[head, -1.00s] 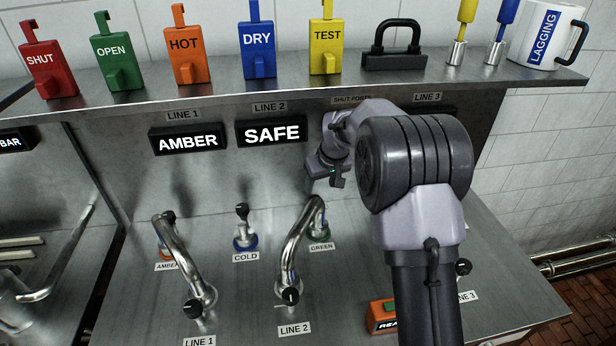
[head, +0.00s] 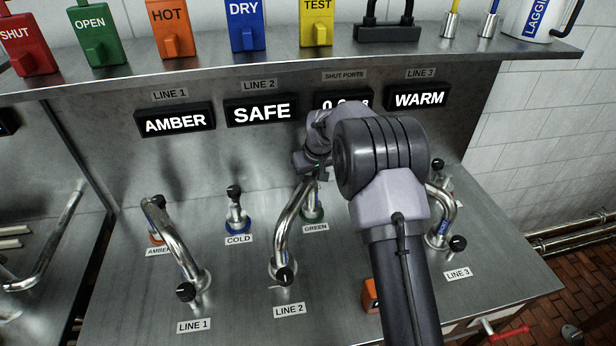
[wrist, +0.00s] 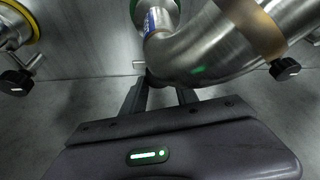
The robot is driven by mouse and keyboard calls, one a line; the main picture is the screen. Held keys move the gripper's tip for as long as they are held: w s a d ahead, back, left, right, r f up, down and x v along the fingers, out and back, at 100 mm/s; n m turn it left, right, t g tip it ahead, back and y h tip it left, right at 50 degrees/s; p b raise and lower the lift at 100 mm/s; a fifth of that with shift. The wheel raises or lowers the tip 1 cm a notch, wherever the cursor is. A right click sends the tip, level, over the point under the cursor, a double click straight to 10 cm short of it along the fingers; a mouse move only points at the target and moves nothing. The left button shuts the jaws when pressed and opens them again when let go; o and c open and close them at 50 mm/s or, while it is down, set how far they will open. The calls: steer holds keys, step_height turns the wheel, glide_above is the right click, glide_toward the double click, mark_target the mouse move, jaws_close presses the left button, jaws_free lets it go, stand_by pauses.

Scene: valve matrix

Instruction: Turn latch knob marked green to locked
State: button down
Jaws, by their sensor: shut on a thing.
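The latch knob marked green stands at the back of the bench behind the LINE 2 pipe (head: 290,228). Its green collar (head: 313,214) and GREEN label (head: 316,228) show in the head view, while its top is hidden by my gripper (head: 312,176). In the wrist view my gripper (wrist: 160,98) has its two fingers around a dark knob (wrist: 156,80), just under the steel pipe (wrist: 215,55). The knob's angle is hard to tell. The LINE 2 display (head: 262,110) reads SAFE.
The COLD knob (head: 236,212) stands left of the LINE 2 pipe. The LINE 1 pipe (head: 180,245) is further left, and the LINE 3 pipe (head: 441,215) is right of my arm. A shelf (head: 300,68) with coloured tags overhangs the displays.

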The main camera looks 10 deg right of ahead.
steer(key=shift+m, duration=0.3)
steer(key=m+h, duration=0.2)
steer(key=m, duration=0.2)
steer(key=shift+a+m, duration=0.15)
steer(key=shift+m, duration=0.25)
steer(key=m+h, duration=0.1)
steer(key=m, duration=0.1)
steer(key=m+b, duration=0.1)
steer(key=m, duration=0.1)
steer(key=shift+m+g+h, duration=0.3)
steer(key=shift+h, duration=0.1)
steer(key=m+g+h+p, duration=0.1)
steer(key=m, duration=0.3)
steer(key=shift+w+r+p, duration=0.1)
steer(key=shift+r+p, duration=0.05)
steer(key=shift+p, duration=0.25)
steer(key=m+g+p, duration=0.1)
steer(key=m+p, duration=0.2)
steer(key=shift+m+g, duration=0.3)
steer(key=shift+m, duration=0.1)
steer(key=shift+h+p, duration=0.3)
steer(key=shift+p, duration=0.05)
